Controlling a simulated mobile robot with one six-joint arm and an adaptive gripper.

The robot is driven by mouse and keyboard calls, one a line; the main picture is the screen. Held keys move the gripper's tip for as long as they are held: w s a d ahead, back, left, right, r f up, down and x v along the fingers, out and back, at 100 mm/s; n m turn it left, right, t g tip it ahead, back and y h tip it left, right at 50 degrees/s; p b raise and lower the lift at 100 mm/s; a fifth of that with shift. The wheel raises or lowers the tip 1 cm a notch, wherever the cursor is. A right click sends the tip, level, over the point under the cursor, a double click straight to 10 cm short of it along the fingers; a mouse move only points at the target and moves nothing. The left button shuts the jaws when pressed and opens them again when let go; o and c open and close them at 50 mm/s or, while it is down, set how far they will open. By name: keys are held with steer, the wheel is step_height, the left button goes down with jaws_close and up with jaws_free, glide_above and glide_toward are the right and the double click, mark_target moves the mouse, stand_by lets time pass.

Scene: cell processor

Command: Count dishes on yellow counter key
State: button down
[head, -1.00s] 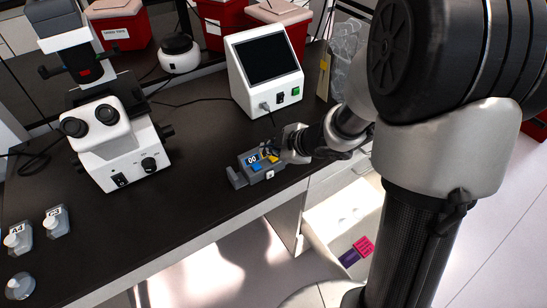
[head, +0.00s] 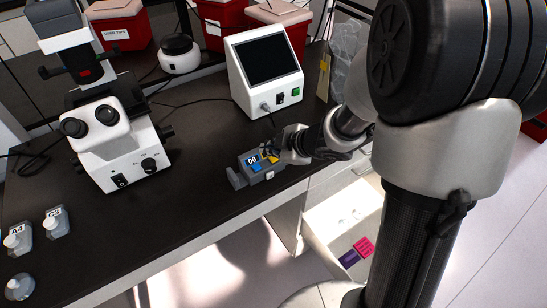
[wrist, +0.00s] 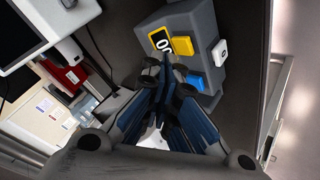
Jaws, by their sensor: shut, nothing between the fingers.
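The grey counter (head: 262,167) sits near the front edge of the dark bench in the head view, its display reading 00. It has a yellow key, a blue key and a white button. In the wrist view the yellow key (wrist: 182,46), blue key (wrist: 195,82) and white button (wrist: 219,53) show on the grey body (wrist: 205,22). My gripper (wrist: 158,62) is shut and empty, its tips close to the counter's display and partly covering it. I cannot tell whether they touch. In the head view my gripper (head: 270,153) is over the counter's right side. Two capped dishes or flasks (head: 56,223) stand at the left, one labelled A4 (head: 17,241).
A white microscope (head: 118,145) stands at the left of the bench. A white device with a dark screen (head: 264,72) stands behind the counter. Red bins (head: 222,25) line the back. A clear round-based item (head: 20,287) is at the front left. The bench middle is free.

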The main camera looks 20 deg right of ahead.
steer(key=shift+f, duration=0.45)
steer(key=shift+f+b, duration=0.35)
steer(key=shift+b, duration=0.1)
stand_by(0.3)
steer(key=shift+r, duration=0.1)
steer(key=shift+r+p, duration=0.75)
steer(key=shift+p, duration=0.15)
steer(key=shift+f, duration=0.15)
steer(key=shift+f, duration=0.35)
